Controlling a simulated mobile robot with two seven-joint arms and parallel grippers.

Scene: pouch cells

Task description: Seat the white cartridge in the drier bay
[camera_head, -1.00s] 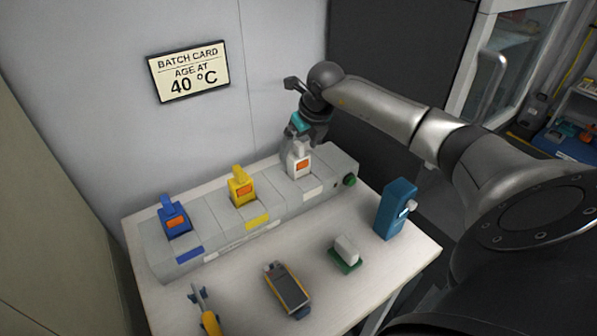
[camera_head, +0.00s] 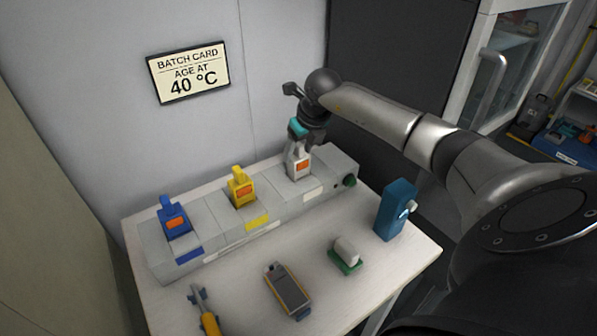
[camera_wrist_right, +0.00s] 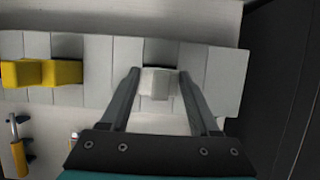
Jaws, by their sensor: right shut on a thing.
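The white cartridge (camera_head: 298,164), with an orange patch on its front, stands upright at the white-labelled right bay of the long grey bay unit (camera_head: 325,187). I cannot tell how deep it sits. My right gripper (camera_head: 303,143) comes down over it from above. In the right wrist view the fingers of my right gripper (camera_wrist_right: 158,78) are on either side of the white cartridge's top (camera_wrist_right: 158,83), shut on it. A yellow cartridge (camera_head: 241,187) and a blue cartridge (camera_head: 173,220) stand in the other bays. My left gripper is not in view.
A blue box (camera_head: 396,210) stands at the right edge. A wall with a batch card (camera_head: 188,72) is behind.

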